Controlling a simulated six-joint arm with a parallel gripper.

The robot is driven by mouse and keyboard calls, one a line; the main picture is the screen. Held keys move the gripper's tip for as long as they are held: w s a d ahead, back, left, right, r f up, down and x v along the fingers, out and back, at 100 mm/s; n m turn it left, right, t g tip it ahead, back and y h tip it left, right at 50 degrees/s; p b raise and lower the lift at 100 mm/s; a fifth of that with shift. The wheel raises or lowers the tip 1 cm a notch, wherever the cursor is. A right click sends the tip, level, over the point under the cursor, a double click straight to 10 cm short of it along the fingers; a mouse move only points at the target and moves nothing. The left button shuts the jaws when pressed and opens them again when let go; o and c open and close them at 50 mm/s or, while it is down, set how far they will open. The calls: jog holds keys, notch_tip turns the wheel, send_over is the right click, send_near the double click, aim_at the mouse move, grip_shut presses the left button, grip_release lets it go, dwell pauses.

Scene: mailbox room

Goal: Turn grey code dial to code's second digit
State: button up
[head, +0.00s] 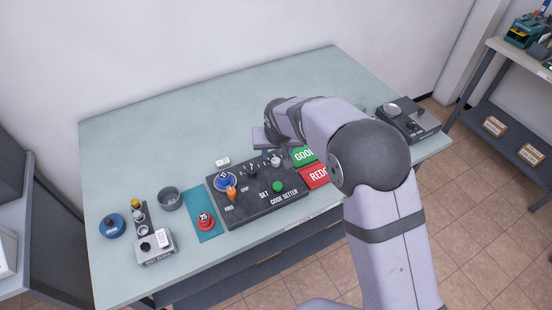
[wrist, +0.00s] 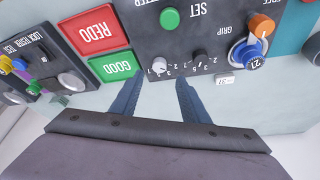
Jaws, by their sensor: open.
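The code setter panel (head: 243,206) lies on the table; in the wrist view (wrist: 205,18) it appears upside down. A light grey dial (wrist: 159,66) with a small number scale sits near the panel's edge, and it also shows in the head view (head: 276,160). A darker dial (wrist: 198,58) with its own scale is beside it. My gripper (wrist: 158,86) is open and empty, its two fingers apart, with the grey dial in line with the gap just beyond the tips. A small white tag (wrist: 227,80) lies by the panel; its digits are hard to read.
A blue disc (wrist: 246,55) and orange knob (wrist: 262,24) are on the panel. Green GOOD (wrist: 114,67) and red REDO (wrist: 97,33) pads lie beside it. A red button (head: 206,221), grey cup (head: 170,198) and grey device (head: 405,119) stand on the table. The back is clear.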

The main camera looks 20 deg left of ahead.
aim_at(276, 161)
jog(key=shift+p+x, duration=1.15)
jog(key=shift+x, duration=2.45)
jog(key=shift+c, duration=0.7)
jog(key=c, duration=0.9)
